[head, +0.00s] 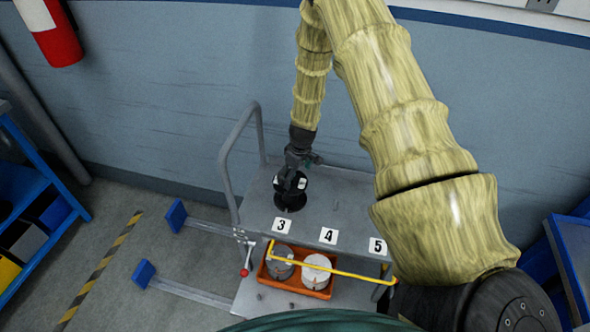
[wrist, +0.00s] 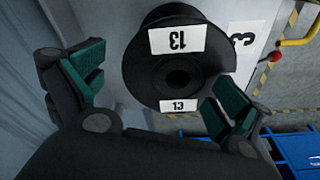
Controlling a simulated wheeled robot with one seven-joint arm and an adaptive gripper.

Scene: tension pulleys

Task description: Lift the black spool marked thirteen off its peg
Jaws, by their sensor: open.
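The black spool (wrist: 145,75) has two white labels reading 13 and a dark hole in its middle. In the head view the spool (head: 291,200) sits upright on the grey cart top near the label 3, partly hidden by my gripper. My gripper (head: 293,178) is above it. In the wrist view my gripper (wrist: 155,95) is open, with one green-padded finger left of the spool and apart from it. The other finger overlaps the spool's lower right rim in the picture; I cannot tell whether it touches. The peg is not clearly visible.
The cart top (head: 340,200) carries labels 3, 4 and 5 along its front edge. An orange tray (head: 268,272) with grey and white round pieces stands below, near a yellow bar (head: 335,267). The cart's handle (head: 228,160) rises at the left. The cart top right of the spool looks clear.

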